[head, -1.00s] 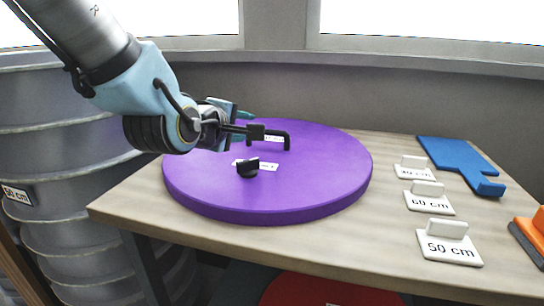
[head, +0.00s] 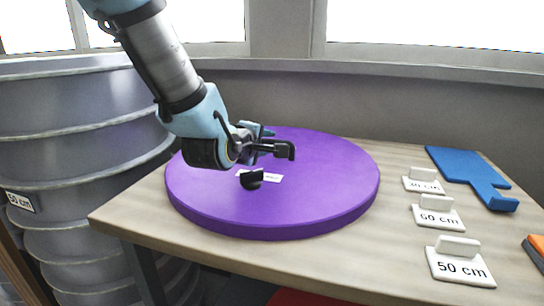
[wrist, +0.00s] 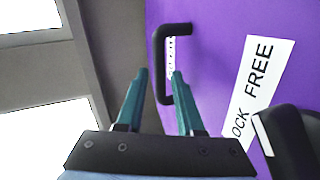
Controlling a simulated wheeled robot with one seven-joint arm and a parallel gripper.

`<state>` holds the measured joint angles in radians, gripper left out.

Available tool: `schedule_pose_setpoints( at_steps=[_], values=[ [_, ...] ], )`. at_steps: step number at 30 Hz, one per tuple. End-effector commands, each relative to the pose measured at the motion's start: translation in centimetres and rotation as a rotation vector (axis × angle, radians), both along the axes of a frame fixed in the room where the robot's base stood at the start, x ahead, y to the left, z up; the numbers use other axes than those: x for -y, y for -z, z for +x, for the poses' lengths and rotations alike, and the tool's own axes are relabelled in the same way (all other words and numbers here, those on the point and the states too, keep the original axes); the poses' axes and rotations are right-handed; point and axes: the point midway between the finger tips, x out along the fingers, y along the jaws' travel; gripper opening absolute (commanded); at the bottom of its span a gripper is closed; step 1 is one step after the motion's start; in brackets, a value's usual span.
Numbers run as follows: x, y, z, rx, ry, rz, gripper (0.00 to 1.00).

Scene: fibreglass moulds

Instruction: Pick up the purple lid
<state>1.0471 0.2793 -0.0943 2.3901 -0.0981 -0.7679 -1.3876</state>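The large round purple lid (head: 330,195) lies flat on the wooden table in the head view. A black handle (head: 290,150) stands on it, beside my gripper (head: 266,140). A black knob (head: 251,179) sits nearer the front beside a white label. In the wrist view my gripper (wrist: 160,75) is open, with two teal fingers apart. The black handle (wrist: 157,50) shows between the fingertips in that picture, and its loop is by the right finger. I cannot tell whether they touch. The label reading "OCK FREE" (wrist: 257,85) and part of the knob (wrist: 290,140) show at right.
White signs, including 60 cm (head: 437,217) and 50 cm (head: 460,268), stand on the table (head: 390,240) at right. A blue paddle-shaped piece (head: 465,170) lies behind them, and an orange-and-grey item (head: 536,248) at the edge. Stacked grey moulds (head: 70,150) stand at left.

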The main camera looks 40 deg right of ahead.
Motion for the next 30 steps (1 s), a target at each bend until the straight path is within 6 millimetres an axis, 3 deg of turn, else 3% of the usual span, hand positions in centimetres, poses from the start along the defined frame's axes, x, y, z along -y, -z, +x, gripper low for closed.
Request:
schedule_pose_setpoints(
  at_steps=[7,18,27,30],
  values=[
    [2.5,0.8,1.1,-0.001,0.0,0.002,0.36],
    [3.0,1.2,1.4,0.0,0.0,0.001,0.35],
    [3.0,1.2,1.4,0.0,0.0,0.001,0.01],
    [2.9,1.2,1.4,0.0,0.0,0.001,0.0]
  ],
)
